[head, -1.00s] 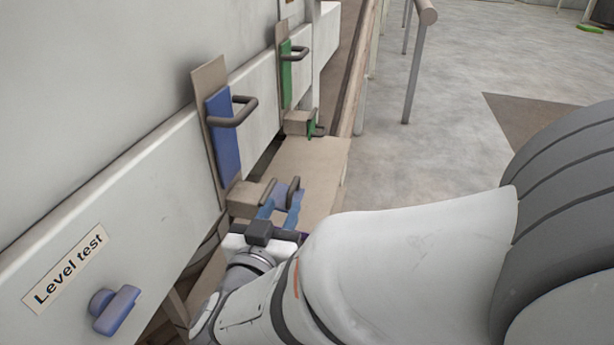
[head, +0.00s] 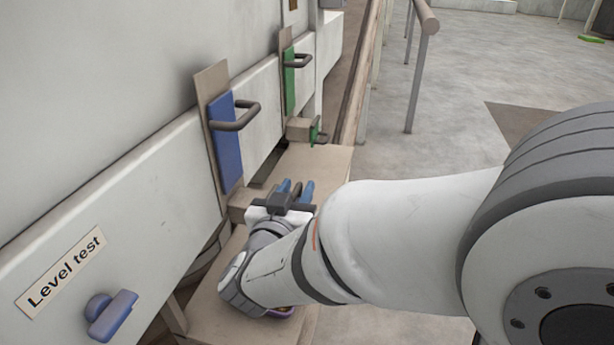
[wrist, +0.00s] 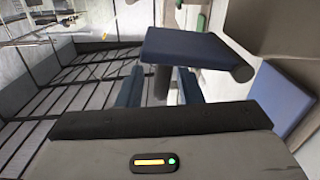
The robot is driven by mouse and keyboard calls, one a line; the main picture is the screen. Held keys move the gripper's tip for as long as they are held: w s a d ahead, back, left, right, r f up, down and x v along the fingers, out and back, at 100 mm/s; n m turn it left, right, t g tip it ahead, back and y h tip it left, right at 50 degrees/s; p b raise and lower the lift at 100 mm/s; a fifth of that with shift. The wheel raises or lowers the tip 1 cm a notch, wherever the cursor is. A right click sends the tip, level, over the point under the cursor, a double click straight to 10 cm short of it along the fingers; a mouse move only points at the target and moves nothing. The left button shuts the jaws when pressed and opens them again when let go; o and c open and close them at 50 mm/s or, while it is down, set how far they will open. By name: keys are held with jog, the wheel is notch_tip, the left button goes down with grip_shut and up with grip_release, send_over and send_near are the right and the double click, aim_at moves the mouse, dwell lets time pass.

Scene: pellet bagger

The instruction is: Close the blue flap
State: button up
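The blue flap (wrist: 195,48) is close in front of my gripper in the wrist view, as a dark blue plate with a dark bar beside it. In the head view my gripper and wrist hide it at the mouth of the small tan box (head: 242,203). My gripper (head: 295,190) is open, its two blue fingers apart. In the wrist view the fingers (wrist: 158,92) stand at and just below the plate's lower edge, with a dark post in the gap between them. I cannot tell whether they touch it.
A tall blue slide plate (head: 226,150) with a dark handle stands above the box. A green plate (head: 289,75) and a small green flap (head: 315,130) are beyond. A railing (head: 418,65) runs right.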

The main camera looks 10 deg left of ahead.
grip_shut()
dwell(0.3)
jog(key=shift+f, duration=0.15)
